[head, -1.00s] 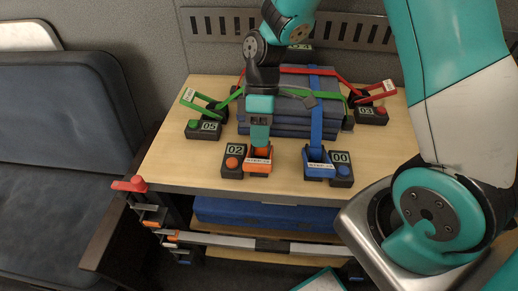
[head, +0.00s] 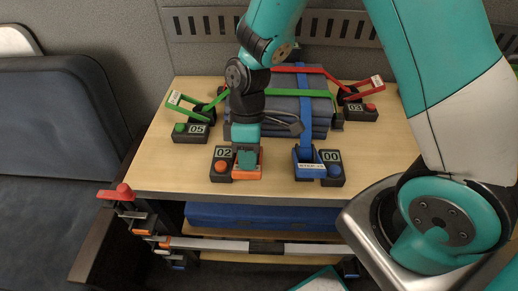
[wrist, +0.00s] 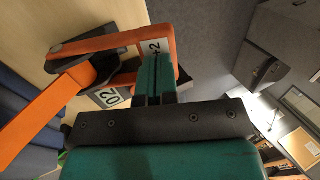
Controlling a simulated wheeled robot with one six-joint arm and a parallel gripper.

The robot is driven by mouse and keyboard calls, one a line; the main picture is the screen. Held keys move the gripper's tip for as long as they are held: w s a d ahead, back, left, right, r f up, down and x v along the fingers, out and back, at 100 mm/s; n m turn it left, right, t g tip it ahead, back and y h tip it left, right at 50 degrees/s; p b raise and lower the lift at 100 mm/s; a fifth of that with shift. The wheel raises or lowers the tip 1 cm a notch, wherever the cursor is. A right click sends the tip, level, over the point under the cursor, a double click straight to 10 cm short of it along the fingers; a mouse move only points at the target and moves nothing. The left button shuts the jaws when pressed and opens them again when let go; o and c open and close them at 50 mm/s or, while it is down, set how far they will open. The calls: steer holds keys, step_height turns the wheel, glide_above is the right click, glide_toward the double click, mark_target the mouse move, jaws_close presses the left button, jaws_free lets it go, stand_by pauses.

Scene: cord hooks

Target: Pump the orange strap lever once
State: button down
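The orange strap lever (head: 259,170) sits on the near part of the wooden table top, beside a black box labelled 02 (head: 221,165) with an orange button. My gripper (head: 247,158) points down over the lever and hides much of it. In the wrist view the orange lever frame (wrist: 158,25) crosses behind my fingertips (wrist: 155,76), with part of its label showing. The teal fingers lie side by side with only a thin seam between them, and nothing shows between them. They overlap the lever's end; I cannot tell if they touch it. An orange strap (wrist: 38,115) runs from the lever.
The blue lever (head: 309,166) and box 00 (head: 332,168) stand close on the right. Green lever 05 (head: 190,110) and red lever 03 (head: 362,92) are farther back. Dark cases (head: 285,112) lie strapped behind. The table's front strip (head: 270,189) is clear.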

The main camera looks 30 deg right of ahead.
mark_target(248, 178)
steer(key=shift+s+a+f+t+b, duration=0.2)
steer(key=shift+s+f+t+b, duration=0.1)
steer(key=shift+f, duration=0.2)
steer(key=shift+s+a+f+t+h+b, duration=0.2)
steer(key=shift+s+f+b, duration=0.1)
steer(key=shift+f, duration=0.35)
steer(key=shift+s+a+f+t+h+b, duration=0.1)
steer(key=shift+s+a+f+h+b, duration=0.15)
steer(key=shift+f, duration=0.35)
steer(key=shift+s+f, duration=0.1)
steer(key=shift+s, duration=0.1)
steer(key=shift+d, duration=0.1)
steer(key=s+a+p+v, duration=0.1)
steer(key=s+p+v, duration=0.1)
steer(key=v, duration=1.2)
steer(key=shift+r+p, duration=0.45)
steer(key=shift+p, duration=0.45)
